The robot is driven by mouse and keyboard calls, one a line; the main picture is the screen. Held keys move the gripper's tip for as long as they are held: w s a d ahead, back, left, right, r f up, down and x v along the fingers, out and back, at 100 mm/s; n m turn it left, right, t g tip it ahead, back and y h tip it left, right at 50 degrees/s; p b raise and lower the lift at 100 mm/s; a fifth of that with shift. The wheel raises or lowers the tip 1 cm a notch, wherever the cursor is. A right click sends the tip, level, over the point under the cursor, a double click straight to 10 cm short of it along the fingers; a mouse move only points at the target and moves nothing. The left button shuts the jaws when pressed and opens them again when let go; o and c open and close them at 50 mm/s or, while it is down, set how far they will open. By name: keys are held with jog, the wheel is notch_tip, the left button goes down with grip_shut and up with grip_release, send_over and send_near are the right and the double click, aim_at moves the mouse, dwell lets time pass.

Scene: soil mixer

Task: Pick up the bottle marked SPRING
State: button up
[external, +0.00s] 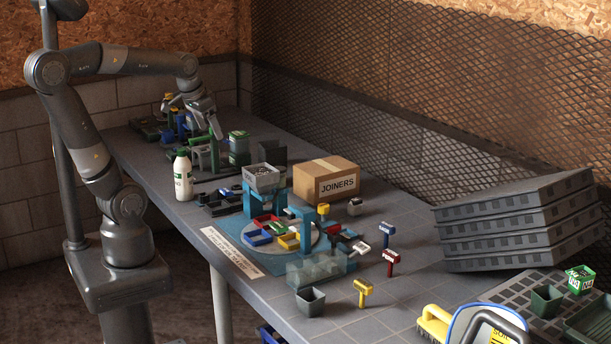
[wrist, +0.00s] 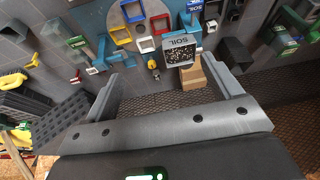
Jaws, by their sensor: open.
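A white bottle (external: 183,177) with a green cap and a green label stands upright at the table's near left edge in the external view. Its label is too small to read, so I cannot confirm the word SPRING. I cannot make out this bottle in the wrist view. My gripper (external: 211,132) hangs over the far left part of the table, behind and right of the white bottle, and apart from it. In the wrist view my gripper (wrist: 165,82) shows its two fingers spread wide with nothing held between them.
A green canister (external: 239,148) stands right of my gripper. A hopper marked SOIL (wrist: 181,50) sits above a turntable with coloured trays. A JOINERS carton (external: 326,180) is behind it. Stacked grey trays (external: 515,222) fill the right. A mesh wall runs behind the table.

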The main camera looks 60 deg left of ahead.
jog(key=w+a+f+n+g, duration=0.15)
jog(key=w+a, duration=0.45)
jog(key=a, duration=0.6)
jog(key=g, duration=0.3)
send_over(182, 158)
jog(key=a, duration=0.1)
jog(key=shift+n+h, duration=0.35)
jog(key=shift+h, duration=0.05)
jog(key=f, duration=1)
jog(key=shift+w+a+f, duration=0.15)
jog(key=shift+w+f, duration=0.05)
jog(key=shift+w, duration=0.05)
notch_tip(182, 158, down, 5)
jog(key=shift+r, duration=0.15)
jog(key=shift+a+f, duration=0.2)
jog(key=shift+f, duration=2.9)
jog(key=shift+c, duration=0.3)
jog(key=shift+r, duration=0.1)
grip_shut()
